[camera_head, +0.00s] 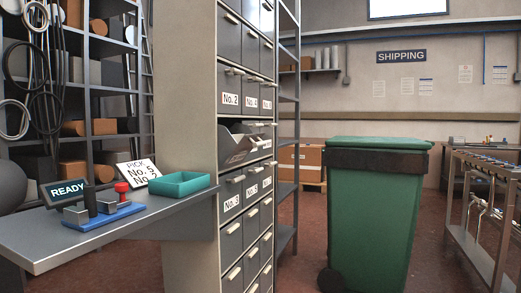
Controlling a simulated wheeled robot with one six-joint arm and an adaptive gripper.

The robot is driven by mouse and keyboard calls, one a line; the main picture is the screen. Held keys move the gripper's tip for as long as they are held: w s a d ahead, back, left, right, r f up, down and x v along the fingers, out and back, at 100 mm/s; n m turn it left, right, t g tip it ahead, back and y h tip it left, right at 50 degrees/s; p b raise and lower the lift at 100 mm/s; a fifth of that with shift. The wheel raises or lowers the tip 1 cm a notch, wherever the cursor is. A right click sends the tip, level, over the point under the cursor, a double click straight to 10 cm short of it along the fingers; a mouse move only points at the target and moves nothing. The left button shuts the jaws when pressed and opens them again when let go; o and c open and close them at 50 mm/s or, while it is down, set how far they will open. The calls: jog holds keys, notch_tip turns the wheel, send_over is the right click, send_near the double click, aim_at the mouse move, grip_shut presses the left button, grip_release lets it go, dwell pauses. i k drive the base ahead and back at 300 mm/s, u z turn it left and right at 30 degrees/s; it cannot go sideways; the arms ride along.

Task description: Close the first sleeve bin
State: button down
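A tall cabinet (188,85) of grey bins stands left of centre. One bin (238,147) in its left column sticks out, tilted open, with its dark inside showing. I take it for the first sleeve bin, but its label is too small to read. A bin marked No. 2 (230,92) is above it and looks shut. A labelled bin (232,190) below it also looks shut. In the open bin's row, the bins to the right are partly hidden. My gripper is not in view.
A green wheeled bin (370,220) stands right of the cabinet. A metal cart (490,225) is at far right. Some red floor is clear.

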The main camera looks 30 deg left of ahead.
aim_at(234, 144)
jog(key=u, duration=0.7)
jog(key=i, duration=0.9)
jog(key=u, duration=0.75)
